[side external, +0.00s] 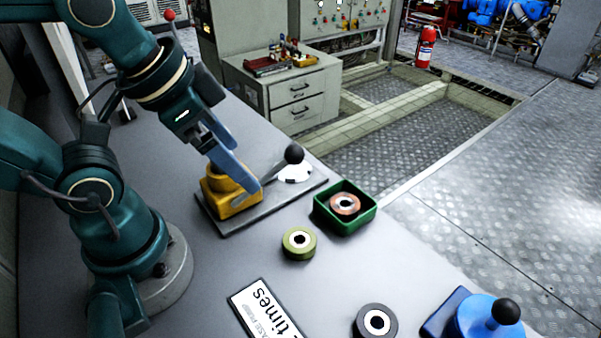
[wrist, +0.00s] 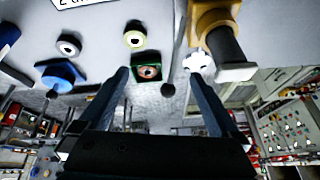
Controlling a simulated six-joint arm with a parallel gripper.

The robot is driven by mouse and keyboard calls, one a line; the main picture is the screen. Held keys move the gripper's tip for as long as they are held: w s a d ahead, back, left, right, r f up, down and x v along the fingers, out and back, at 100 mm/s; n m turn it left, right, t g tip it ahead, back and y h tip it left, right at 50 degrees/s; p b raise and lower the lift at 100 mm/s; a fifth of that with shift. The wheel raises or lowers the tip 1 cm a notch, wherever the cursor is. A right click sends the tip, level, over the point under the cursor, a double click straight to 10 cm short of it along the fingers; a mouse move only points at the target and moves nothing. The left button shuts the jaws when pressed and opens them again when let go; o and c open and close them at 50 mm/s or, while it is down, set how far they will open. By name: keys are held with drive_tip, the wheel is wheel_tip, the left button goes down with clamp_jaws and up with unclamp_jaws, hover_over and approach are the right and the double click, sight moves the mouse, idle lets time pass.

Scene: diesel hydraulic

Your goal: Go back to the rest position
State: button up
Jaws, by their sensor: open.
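My gripper (side external: 250,190) is open, with its blue fingers reaching down beside the yellow device (side external: 222,196). In the wrist view, the two fingers of my gripper (wrist: 157,74) are spread wide with nothing held between them. The yellow device stands on a grey plate with a lever that ends in a black ball knob (side external: 294,153). One finger overlaps the yellow device in the side view; I cannot tell whether they touch. In the wrist view, the yellow device (wrist: 212,20) is at upper right, close to the right finger.
A green tray (side external: 331,223) holds a copper-coloured ring (side external: 345,203). An olive ring (side external: 299,243), a dark grey ring (side external: 375,322) and a blue device with a black knob (side external: 490,315) are on the table. A white sign (side external: 262,308) lies at the front. The table between them is clear.

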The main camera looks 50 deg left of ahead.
drive_tip(key=shift+s+a+f+n, duration=0.1)
drive_tip(key=shift+n, duration=0.45)
drive_tip(key=shift+s+a+n, duration=0.1)
drive_tip(key=shift+n, duration=0.45)
idle(0.4)
